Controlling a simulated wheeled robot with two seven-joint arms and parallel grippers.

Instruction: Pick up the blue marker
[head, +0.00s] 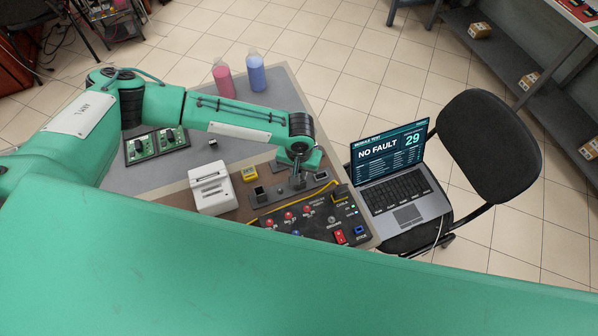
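I cannot make out a blue marker with certainty. A small blue piece (360,230) sits at the right end of the black control panel (318,231); it looks like a socket or plug, too small to tell. My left gripper (297,181) points down over the dark grey fixture (258,197) behind the panel, near the table's right side. Its fingers are small and dark against the fixture, so I cannot tell whether they are open or hold anything. My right gripper is not in view.
A white printer-like box (211,188) and a yellow block (249,174) stand left of the fixture. Green circuit boards (157,145) lie further left. Pink (223,80) and blue (256,73) bottles stand at the back. A laptop (398,180) sits on a chair (487,146) at the right.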

